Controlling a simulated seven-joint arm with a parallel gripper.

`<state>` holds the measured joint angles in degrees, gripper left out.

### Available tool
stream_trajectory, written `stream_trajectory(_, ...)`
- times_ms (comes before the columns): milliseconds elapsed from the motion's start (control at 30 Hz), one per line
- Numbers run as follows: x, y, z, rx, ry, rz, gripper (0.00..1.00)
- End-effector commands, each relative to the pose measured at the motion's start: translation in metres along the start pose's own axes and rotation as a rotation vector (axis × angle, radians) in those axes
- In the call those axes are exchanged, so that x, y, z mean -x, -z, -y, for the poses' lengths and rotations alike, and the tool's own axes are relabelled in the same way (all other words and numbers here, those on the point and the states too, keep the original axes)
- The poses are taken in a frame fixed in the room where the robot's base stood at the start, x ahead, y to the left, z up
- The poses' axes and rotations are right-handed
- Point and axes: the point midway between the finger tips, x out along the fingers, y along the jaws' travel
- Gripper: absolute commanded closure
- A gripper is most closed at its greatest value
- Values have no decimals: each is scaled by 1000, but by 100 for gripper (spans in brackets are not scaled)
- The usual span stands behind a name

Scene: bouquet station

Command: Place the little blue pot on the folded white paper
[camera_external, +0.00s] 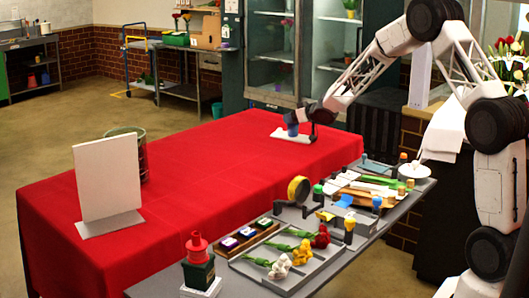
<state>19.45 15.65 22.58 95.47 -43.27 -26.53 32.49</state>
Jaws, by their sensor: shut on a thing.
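The little blue pot (293,130) is small in the external view, at the far right part of the red table. My gripper (308,127) is shut on it, reaching in from the right with its arm arched over the table. The folded white paper (291,137) lies flat on the red cloth directly under the pot and the gripper. The pot is upright and low over the paper; I cannot tell whether its base touches it. The fingers are partly hidden by the dark gripper body.
The table's middle is clear.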

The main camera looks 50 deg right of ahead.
Motion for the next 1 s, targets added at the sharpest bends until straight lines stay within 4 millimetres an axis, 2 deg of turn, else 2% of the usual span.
stream_trajectory(267, -1, -2, 0, 0, 0, -1, 76)
stream_trajectory(300, -1, -3, 0, 0, 0, 0, 40)
stream_trajectory(467, -1, -3, 0, 0, 0, 0, 16)
stream_trajectory(1000, 6, 1, 0, 0, 0, -1, 16)
